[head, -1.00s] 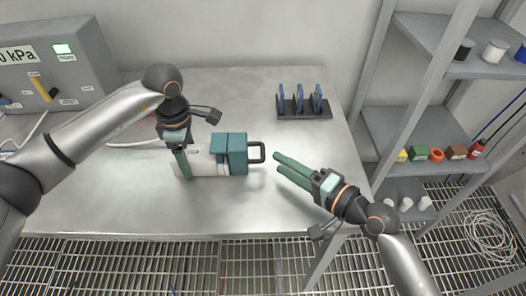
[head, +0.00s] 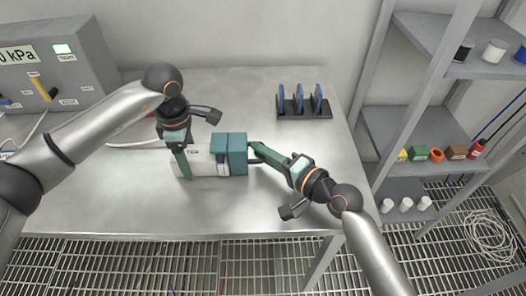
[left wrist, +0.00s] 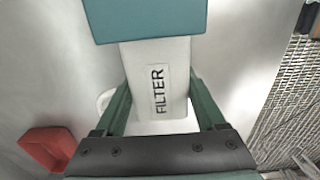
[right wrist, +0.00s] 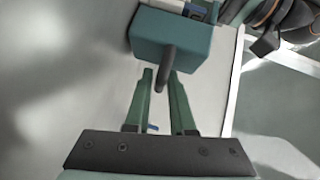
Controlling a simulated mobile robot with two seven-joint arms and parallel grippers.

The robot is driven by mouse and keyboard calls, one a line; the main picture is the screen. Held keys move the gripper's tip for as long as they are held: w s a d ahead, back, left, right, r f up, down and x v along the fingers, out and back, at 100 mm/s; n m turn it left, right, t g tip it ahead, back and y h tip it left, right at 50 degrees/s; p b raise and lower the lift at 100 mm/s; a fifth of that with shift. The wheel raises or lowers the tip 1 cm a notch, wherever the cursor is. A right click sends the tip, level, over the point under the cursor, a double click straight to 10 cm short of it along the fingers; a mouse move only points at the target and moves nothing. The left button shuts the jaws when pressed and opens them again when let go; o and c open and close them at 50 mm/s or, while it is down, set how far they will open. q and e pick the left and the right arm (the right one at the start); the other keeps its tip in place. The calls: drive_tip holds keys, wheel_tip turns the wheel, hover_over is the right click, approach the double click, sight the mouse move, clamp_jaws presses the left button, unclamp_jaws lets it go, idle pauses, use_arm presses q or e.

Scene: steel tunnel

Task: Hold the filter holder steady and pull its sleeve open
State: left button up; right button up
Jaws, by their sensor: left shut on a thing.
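The filter holder has a white body marked FILTER (left wrist: 165,75) and lies on the steel table. My left gripper (head: 186,176) is shut on the white body, one green finger on each side in the left wrist view (left wrist: 160,108). My right gripper (head: 254,148) is at the handle. In the right wrist view its fingertips (right wrist: 162,80) are close together around the handle's near end; whether they grip it is unclear.
A black rack (head: 304,110) with blue upright pieces stands at the back right of the table (head: 100,205). A grey gauge box (head: 65,65) is at the back left. Grey shelves (head: 410,135) with small parts stand right. A red object (left wrist: 48,150) lies near my left gripper.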

drive_tip(key=shift+c, duration=1.4)
clamp_jaws()
drive_tip(key=shift+f, duration=0.2)
